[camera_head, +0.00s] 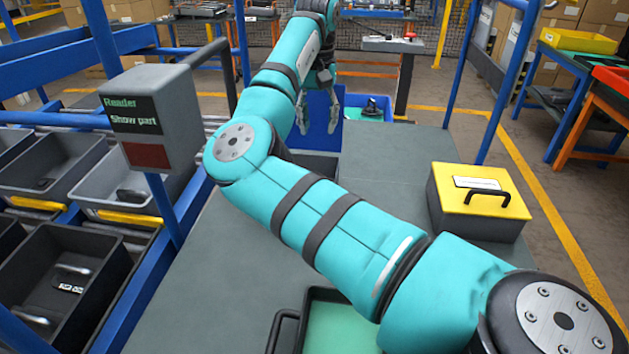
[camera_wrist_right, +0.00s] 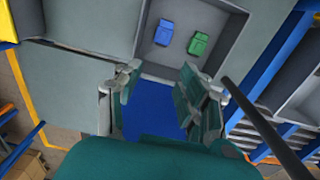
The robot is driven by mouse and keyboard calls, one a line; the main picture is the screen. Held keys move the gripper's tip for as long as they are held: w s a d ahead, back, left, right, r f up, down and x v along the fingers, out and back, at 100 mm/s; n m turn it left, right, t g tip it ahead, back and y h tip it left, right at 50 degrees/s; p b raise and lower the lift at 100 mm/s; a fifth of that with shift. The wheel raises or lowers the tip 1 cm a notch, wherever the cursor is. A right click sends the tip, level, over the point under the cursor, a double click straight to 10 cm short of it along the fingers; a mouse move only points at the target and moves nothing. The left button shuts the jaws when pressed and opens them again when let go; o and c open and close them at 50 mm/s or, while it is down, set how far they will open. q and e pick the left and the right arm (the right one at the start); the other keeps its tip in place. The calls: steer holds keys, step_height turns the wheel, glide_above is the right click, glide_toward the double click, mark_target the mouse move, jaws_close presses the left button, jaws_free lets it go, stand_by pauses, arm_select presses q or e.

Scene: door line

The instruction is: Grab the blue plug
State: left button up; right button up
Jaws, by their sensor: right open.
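The blue plug (camera_wrist_right: 164,32) lies in a grey bin (camera_wrist_right: 145,42) at the top of the right wrist view. A green plug (camera_wrist_right: 198,44) lies beside it on the right, apart from it. In the head view my arm hides both plugs. My right gripper (camera_head: 317,115) points down near a blue panel at the far end of the grey worktop. Its fingers are spread and empty, and they also show in the right wrist view (camera_wrist_right: 160,88). There the plugs lie beyond the fingertips, not between them. My left gripper is not in view.
A grey reader box (camera_head: 160,108) says "Show part". Dark bins (camera_head: 60,235) with small parts stand at left. A yellow-lidded box (camera_head: 480,215) is on the worktop's right. A green-lined tray (camera_head: 330,325) is in front. The worktop (camera_head: 240,265) is clear at left.

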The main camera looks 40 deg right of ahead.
steer(key=f, duration=1.1)
steer(key=shift+s+a+f, duration=0.1)
steer(key=shift+s+a, duration=0.05)
steer(key=shift+a, duration=0.05)
steer(key=shift+f, duration=0.45)
step_height(320, 180, down, 5)
steer(key=shift+a+r, duration=0.1)
steer(key=shift+c, duration=0.6)
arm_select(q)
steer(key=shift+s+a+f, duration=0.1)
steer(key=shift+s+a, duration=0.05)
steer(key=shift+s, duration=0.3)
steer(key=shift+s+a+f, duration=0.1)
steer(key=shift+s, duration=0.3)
arm_select(e)
steer(key=c, duration=0.4)
